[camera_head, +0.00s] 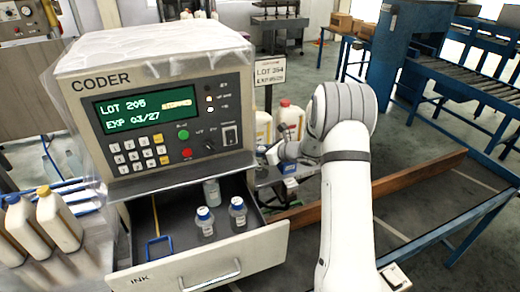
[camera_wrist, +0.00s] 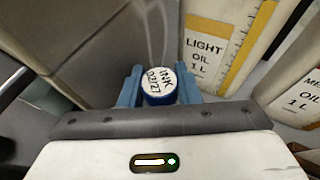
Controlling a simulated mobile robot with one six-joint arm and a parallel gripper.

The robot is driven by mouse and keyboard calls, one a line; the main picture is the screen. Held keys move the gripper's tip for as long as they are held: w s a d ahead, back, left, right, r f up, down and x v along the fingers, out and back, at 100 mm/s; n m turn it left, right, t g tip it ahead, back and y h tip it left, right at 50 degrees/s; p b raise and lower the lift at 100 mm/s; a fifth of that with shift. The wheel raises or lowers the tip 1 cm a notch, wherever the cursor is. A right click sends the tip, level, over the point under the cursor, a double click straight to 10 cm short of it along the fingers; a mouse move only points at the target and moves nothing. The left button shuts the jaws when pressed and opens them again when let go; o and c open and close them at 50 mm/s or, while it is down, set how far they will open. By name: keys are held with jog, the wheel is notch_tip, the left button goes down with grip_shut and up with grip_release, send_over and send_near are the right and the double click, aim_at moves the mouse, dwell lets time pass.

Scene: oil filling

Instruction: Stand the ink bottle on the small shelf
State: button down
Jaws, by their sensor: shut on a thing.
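My gripper (camera_wrist: 159,82) is shut on an ink bottle, whose blue cap (camera_wrist: 160,92) shows between the two blue fingers in the wrist view. The cap's white top reads "INK" with a date that looks like 02/27. The bottle's body is hidden below the cap. In the head view my gripper (camera_head: 284,160) is just right of the coder, over a small grey shelf (camera_head: 262,181) partly hidden by the arm. I cannot tell whether the bottle touches the shelf.
The coder (camera_head: 160,100) displays LOT 205, EXP 03/27. Its open INK drawer (camera_head: 205,268) holds blue-capped bottles (camera_head: 205,222) (camera_head: 238,214), a paler container (camera_head: 212,192) and a blue-framed tool (camera_head: 159,247). Oil jugs (camera_head: 291,118) stand behind my gripper; a light-oil jug (camera_wrist: 222,45) is close ahead.

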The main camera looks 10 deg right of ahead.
jog(key=shift+f, duration=0.2)
jog(key=c, duration=1.3)
grip_release()
jog(key=shift+c, duration=0.2)
jog(key=shift+r, duration=0.15)
